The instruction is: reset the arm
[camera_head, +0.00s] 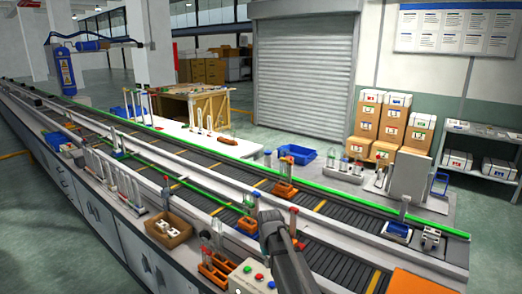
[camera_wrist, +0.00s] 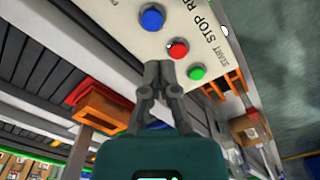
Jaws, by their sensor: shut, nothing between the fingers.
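My gripper (camera_wrist: 159,72) is shut and empty in the wrist view, its two fingertips side by side. It points at a pale control panel (camera_wrist: 125,15) with a blue button (camera_wrist: 152,18), a red button (camera_wrist: 178,49) and a green button (camera_wrist: 196,73). The fingertips appear just below the red button and left of the green one; I cannot tell whether they touch the panel. In the head view the panel (camera_head: 243,279) is at the bottom centre, beside my grey arm. My fingertips cannot be made out there.
A conveyor (camera_head: 330,207) with green rails runs diagonally past the panel. Orange racks (camera_head: 216,268) with tubes stand close by, and a brown box (camera_head: 168,230) is to the left. A blue tray (camera_head: 297,154) and stacked cartons (camera_head: 391,125) are farther back.

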